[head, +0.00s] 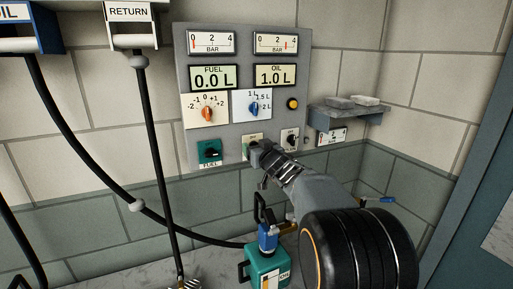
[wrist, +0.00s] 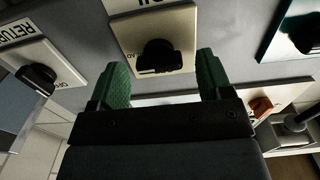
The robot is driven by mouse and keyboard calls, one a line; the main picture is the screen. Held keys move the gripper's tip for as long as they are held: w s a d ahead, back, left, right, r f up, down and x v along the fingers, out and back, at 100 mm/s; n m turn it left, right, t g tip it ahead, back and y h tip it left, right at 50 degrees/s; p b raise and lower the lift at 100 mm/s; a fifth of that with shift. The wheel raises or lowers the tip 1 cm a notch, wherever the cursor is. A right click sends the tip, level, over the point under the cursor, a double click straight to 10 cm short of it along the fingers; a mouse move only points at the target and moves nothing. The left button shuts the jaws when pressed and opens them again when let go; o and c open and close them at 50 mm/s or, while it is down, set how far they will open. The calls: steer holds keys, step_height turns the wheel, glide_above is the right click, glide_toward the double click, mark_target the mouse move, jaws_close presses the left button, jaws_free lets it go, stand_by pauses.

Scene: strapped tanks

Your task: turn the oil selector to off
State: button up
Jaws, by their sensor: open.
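The oil selector is a black knob (wrist: 158,56) on a cream plate (wrist: 181,23), seen upside down in the wrist view. In the head view its plate (head: 251,139) shows low on the grey panel, mostly covered by my gripper (head: 262,158). In the wrist view my gripper (wrist: 162,66) is open, with one green finger on each side of the knob. A gap shows between each finger and the knob. Which mark the knob points at is hard to tell.
The green fuel selector (head: 209,151) is left of the oil selector and the return selector (head: 290,140) is right of it. Above are gauges, displays reading fuel 0.0 L and oil 1.0 L (head: 275,77), an orange knob (head: 207,113) and a blue knob (head: 254,108). A shelf (head: 342,115) juts out at right.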

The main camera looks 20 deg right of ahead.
steer(key=shift+w, duration=0.1)
steer(key=shift+c, duration=0.2)
steer(key=c, duration=0.9)
steer(key=shift+a+f+n+b, duration=0.1)
steer(key=shift+n+b, duration=1.25)
steer(key=shift+n, duration=1.6)
steer(key=shift+a+f+n+b, duration=0.1)
steer(key=shift+n+b, duration=1.25)
steer(key=shift+n, duration=1.55)
steer(key=shift+a+f+n+b, duration=0.1)
steer(key=shift+n+b, duration=1.25)
steer(key=shift+n, duration=1.9)
